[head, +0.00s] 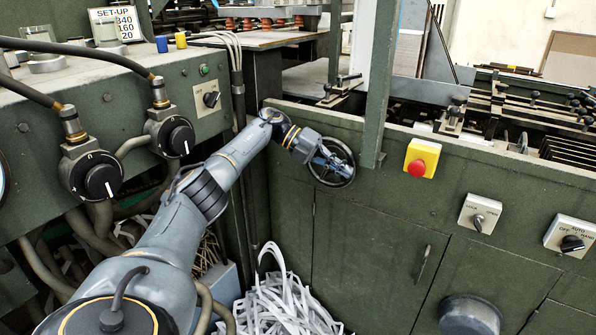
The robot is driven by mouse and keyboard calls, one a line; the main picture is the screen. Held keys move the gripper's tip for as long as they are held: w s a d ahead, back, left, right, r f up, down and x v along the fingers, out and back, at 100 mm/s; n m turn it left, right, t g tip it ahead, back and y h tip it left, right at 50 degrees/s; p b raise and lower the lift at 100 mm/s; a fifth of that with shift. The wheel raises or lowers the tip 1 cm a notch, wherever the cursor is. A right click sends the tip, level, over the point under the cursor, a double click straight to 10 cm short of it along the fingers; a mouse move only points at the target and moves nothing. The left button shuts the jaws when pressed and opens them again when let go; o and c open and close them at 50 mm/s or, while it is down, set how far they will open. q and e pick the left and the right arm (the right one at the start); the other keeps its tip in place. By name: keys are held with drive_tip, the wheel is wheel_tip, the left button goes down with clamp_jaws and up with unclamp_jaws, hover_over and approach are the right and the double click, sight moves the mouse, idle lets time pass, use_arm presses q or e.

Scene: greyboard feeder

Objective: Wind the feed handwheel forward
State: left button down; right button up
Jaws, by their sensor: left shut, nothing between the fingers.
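The feed handwheel (348,174) is a dark spoked wheel on the green machine front, near the middle of the head view. My left arm reaches in from the lower left, and my left gripper (328,161) is at the wheel, over its left and upper part. The gripper is shut with nothing between its fingers. It covers part of the hub and spokes, and I cannot tell whether the fingertips touch the wheel or sit between its spokes. My right gripper is not in view.
A yellow box with a red button (421,158) is right of the wheel, with two switch boxes (480,213) (571,236) further right. A green post (377,90) stands beside the wheel. The left panel carries black knobs (97,176). White paper strips (283,303) lie heaped below.

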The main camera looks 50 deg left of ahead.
use_arm(q)
drive_tip(key=shift+a, duration=0.15)
drive_tip(key=v, duration=0.7)
drive_tip(key=shift+s+a, duration=0.1)
drive_tip(key=shift+s, duration=0.05)
